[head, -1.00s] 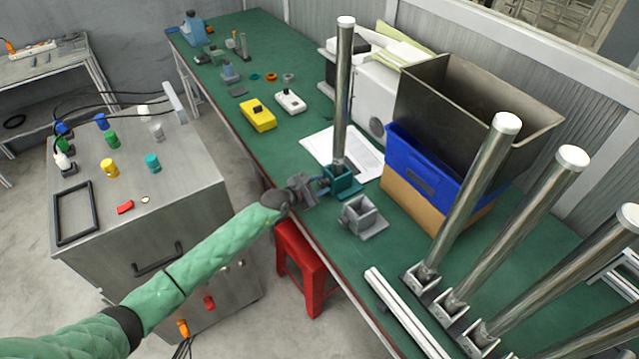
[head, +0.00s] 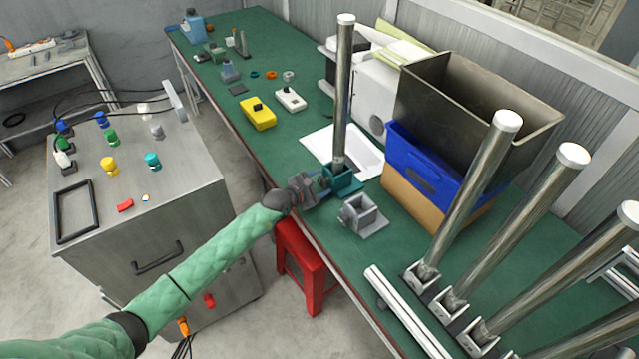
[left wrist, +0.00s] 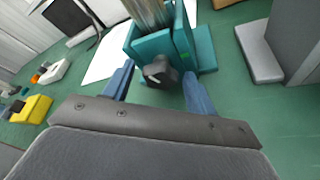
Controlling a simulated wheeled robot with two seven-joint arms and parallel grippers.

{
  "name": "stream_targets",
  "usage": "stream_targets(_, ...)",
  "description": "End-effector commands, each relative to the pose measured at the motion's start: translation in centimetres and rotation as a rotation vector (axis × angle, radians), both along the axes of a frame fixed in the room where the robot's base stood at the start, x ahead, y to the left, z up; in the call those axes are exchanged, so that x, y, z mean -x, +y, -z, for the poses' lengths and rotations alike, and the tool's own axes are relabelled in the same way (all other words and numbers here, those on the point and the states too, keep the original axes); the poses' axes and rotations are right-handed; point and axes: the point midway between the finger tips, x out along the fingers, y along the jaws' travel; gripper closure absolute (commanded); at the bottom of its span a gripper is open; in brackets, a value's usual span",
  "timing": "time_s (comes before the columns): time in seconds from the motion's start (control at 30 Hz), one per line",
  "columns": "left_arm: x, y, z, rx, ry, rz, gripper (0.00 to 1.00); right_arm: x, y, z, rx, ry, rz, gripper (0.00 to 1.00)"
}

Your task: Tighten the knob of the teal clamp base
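The teal clamp base (head: 345,182) stands on the green bench near its front edge, with a tall metal pole (head: 342,95) upright in it. In the left wrist view the base (left wrist: 150,46) shows close up, with its dark knob (left wrist: 160,72) facing my gripper. My left gripper (head: 322,184) is at the knob side of the base. In the left wrist view its two blue fingers (left wrist: 158,82) are apart, one on each side of the knob, with gaps showing between them and it. My right gripper is in neither view.
A grey clamp base (head: 364,217) stands just right of the teal one. Several poles in holders line the right side. A blue bin (head: 423,160) and a dark metal box (head: 470,95) stand behind. A white sheet (head: 318,143) lies behind the teal base.

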Motion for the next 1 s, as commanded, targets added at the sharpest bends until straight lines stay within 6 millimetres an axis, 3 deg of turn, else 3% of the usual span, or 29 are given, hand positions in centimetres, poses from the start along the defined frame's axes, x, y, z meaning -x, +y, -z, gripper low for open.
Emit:
stream_targets(0.3, 0.7, 0.6, -0.1, 0.002, 0.000, 0.000, 0.43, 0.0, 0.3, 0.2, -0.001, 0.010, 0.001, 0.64)
stream_targets(0.7, 4.8, 4.0, -1.8, 0.000, -0.002, 0.000, 0.43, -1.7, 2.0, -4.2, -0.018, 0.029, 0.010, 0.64)
stream_targets(1.0, 5.7, 4.8, -2.4, 0.000, 0.000, 0.000, 0.43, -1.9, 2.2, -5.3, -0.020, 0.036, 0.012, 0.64)
